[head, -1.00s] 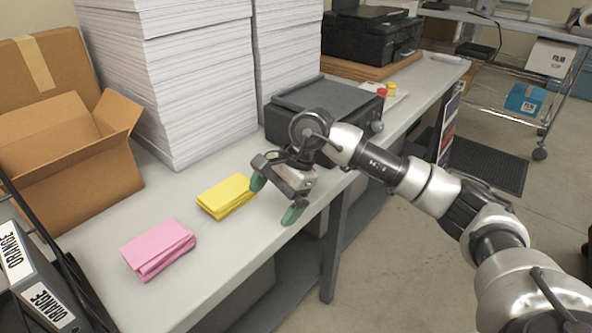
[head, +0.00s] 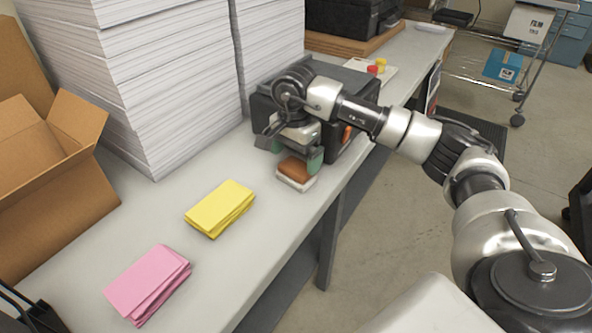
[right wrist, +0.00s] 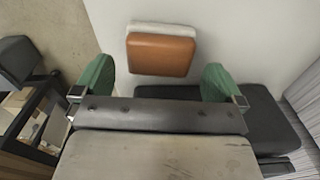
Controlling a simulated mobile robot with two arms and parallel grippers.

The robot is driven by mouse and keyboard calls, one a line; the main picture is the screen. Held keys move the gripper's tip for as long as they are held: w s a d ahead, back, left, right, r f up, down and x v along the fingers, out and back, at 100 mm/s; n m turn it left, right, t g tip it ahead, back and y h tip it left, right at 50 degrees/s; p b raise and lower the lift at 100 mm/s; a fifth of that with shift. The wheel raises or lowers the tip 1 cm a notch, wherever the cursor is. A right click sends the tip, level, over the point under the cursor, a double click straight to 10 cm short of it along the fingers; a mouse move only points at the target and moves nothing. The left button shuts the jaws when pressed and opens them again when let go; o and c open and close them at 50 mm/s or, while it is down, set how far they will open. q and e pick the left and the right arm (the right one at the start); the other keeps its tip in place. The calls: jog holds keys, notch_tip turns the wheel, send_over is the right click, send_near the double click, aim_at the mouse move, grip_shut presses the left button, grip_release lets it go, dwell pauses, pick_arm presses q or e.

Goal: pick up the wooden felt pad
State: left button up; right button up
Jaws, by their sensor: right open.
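The wooden felt pad (head: 296,173) is a small block with an orange-brown top and a white layer under it. It lies on the grey table near the front edge, just in front of the laminator. My right gripper (head: 297,152) is open right behind the pad, with its green fingertips close to it. In the right wrist view the pad (right wrist: 160,54) lies ahead of the gap between the green fingers (right wrist: 158,80), apart from both. My left gripper is not in view.
A yellow paper stack (head: 220,208) and a pink stack (head: 149,284) lie on the table (head: 95,248) at the left. Tall white paper piles (head: 165,90) and an open cardboard box (head: 50,180) stand behind. The dark laminator (head: 347,92) stands beside my right gripper.

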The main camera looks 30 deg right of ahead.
aim_at(295, 166)
jog(key=shift+f, duration=0.3)
notch_tip(295, 166, down, 4)
jog(key=shift+d+f+p, duration=0.1)
jog(key=shift+f+p, duration=0.1)
jog(key=shift+p, duration=0.4)
jog(key=shift+f, duration=0.35)
jog(key=shift+c, duration=0.5)
jog(key=c, duration=0.5)
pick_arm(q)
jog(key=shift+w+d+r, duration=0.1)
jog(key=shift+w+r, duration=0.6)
pick_arm(e)
jog(key=shift+c, duration=0.2)
jog(key=shift+w+r, duration=0.1)
jog(key=shift+r, duration=0.1)
